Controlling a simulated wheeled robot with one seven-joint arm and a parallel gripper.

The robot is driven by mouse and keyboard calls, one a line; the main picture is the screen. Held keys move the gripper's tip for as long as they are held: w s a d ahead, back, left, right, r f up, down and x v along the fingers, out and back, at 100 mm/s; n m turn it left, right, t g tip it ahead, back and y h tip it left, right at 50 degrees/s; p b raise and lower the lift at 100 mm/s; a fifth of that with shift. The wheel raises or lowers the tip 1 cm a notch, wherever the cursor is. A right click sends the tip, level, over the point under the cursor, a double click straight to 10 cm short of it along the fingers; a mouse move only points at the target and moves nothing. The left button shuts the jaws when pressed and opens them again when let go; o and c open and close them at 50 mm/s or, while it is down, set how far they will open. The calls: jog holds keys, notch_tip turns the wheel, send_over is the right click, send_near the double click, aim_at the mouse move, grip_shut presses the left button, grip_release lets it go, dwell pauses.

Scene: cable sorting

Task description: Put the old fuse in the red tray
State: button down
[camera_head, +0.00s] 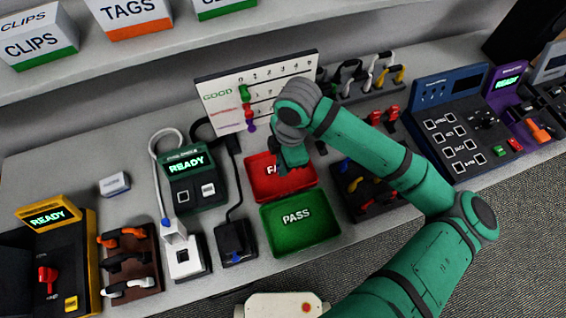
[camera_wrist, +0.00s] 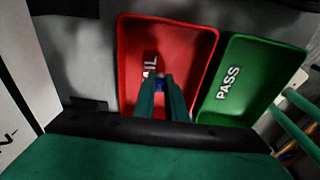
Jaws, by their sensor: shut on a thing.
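The red tray (camera_head: 262,188) is marked FAIL and lies on the grey bench behind the green tray. It also shows at the top middle of the wrist view (camera_wrist: 190,48). My gripper (camera_head: 286,168) is over the red tray, its fingers pointing down into it. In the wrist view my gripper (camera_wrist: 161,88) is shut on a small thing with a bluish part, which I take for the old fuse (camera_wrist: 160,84). The fingers hide most of it. I cannot tell how high it is above the tray floor.
The green PASS tray (camera_head: 300,237) adjoins the red tray. A dark green tester (camera_head: 193,178) reading READY stands to the left. A white board (camera_head: 220,92) with coloured pegs stands behind. A dark rack (camera_head: 372,190) of coloured pieces sits to the right, under my arm.

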jog(key=c, duration=1.2)
grip_release()
jog(key=shift+o, duration=0.2)
jog(key=shift+r, duration=0.1)
jog(key=shift+r, duration=3.9)
